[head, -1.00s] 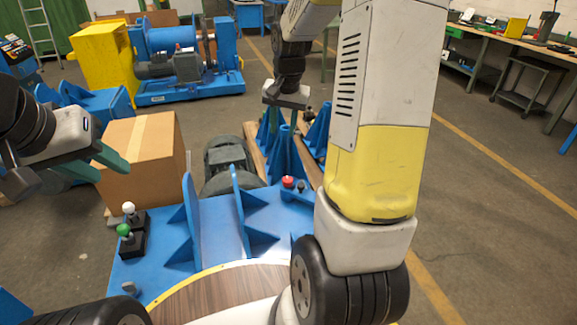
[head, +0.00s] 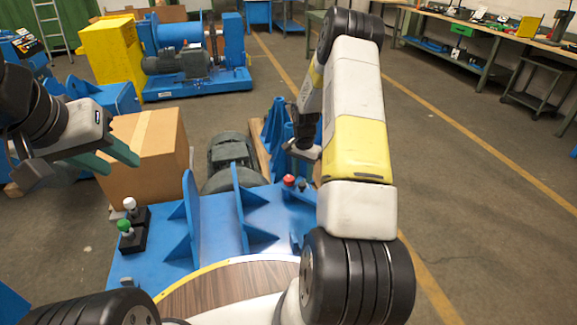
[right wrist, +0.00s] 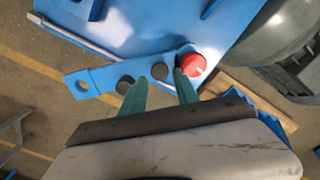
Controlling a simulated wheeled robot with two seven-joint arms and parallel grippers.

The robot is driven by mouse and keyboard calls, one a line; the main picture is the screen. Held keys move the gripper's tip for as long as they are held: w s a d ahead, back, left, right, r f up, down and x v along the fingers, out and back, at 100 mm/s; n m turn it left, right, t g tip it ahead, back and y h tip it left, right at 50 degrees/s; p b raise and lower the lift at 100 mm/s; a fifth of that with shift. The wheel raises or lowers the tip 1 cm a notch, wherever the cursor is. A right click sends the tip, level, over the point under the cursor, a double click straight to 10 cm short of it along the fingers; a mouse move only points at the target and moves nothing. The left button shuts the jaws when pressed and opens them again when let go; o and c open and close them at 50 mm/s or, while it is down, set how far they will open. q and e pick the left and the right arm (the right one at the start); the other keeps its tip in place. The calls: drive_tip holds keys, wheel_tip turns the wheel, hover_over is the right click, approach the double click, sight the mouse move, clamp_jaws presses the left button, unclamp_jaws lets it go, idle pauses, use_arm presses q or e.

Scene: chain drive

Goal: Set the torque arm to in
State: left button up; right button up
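I cannot tell for certain which part is the torque arm. In the right wrist view a flat blue bar (right wrist: 98,80) with a hole at its end sticks out beside the blue base. Two dark round knobs, one left (right wrist: 125,84) and one right (right wrist: 160,70), sit by it, near a red knob (right wrist: 193,65). My right gripper (right wrist: 160,82) is open, its green fingertips either side of the right dark knob; contact cannot be told. In the head view my right gripper (head: 304,149) is above the base's far right part, fingertips hidden. My left gripper (head: 108,157) is open and empty by a cardboard box.
The blue base (head: 215,235) carries upright blue plates. White (head: 129,204) and green (head: 124,226) knobs stand on black boxes at its left. The cardboard box (head: 150,155) and a grey motor (head: 232,160) stand behind it. Open floor lies to the right.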

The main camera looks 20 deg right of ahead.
sight(302, 183)
drive_tip(key=shift+f, duration=1.75)
drive_tip(key=shift+c, duration=0.3)
clamp_jaws()
